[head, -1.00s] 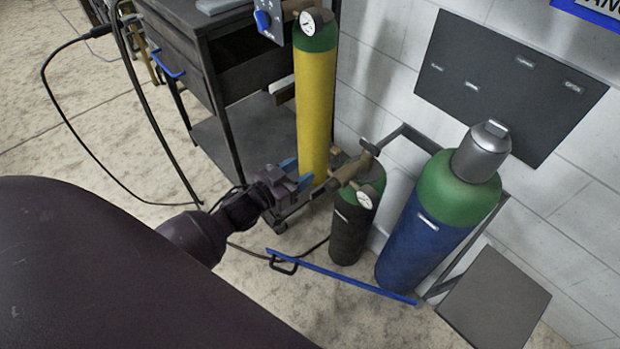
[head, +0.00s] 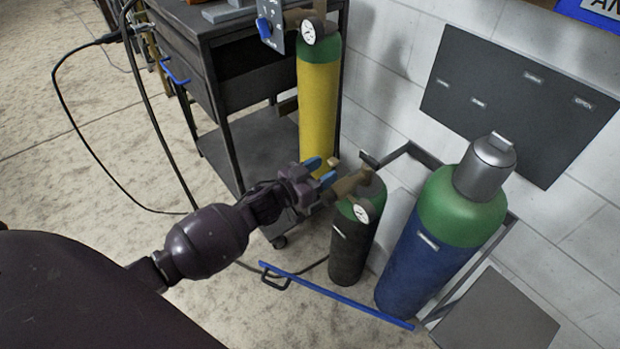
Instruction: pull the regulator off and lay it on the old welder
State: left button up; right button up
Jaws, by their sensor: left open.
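A brass regulator (head: 350,187) with a round white gauge (head: 361,211) sits at the top of a short black cylinder (head: 350,248) with a green shoulder. My left gripper (head: 325,171) has blue fingertips and is open, just left of the regulator's outer end. The fingertips are close to the brass, but I cannot tell whether they touch it. A grey panel with a blue knob (head: 273,25) stands at the top of the dark cart. I cannot tell whether it is part of the old welder. My right gripper is not in view.
A yellow cylinder (head: 317,115) with its own gauge stands behind my left gripper, beside the dark cart (head: 232,95). A capped blue cylinder (head: 425,265) stands to the right. A blue bar (head: 335,292) crosses in front of the cylinders. A black cable curves at left.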

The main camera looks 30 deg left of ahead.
aim_at(330, 167)
pick_arm(q)
jog(key=x, duration=0.3)
jog(key=shift+w+d+f+b, duration=0.1)
jog(key=shift+w+d+b, duration=0.05)
jog(key=shift+w+b, duration=0.2)
jog(key=shift+w+d, duration=0.15)
jog(key=shift+w, duration=0.35)
jog(key=shift+w+d, duration=0.1)
jog(key=shift+w, duration=0.1)
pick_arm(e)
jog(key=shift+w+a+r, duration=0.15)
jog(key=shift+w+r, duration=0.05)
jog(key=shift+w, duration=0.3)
pick_arm(q)
jog(key=c, duration=0.9)
grip_shut()
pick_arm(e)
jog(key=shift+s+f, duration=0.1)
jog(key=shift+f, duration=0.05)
pick_arm(q)
jog(key=shift+o, duration=1.6)
grip_release()
grip_shut()
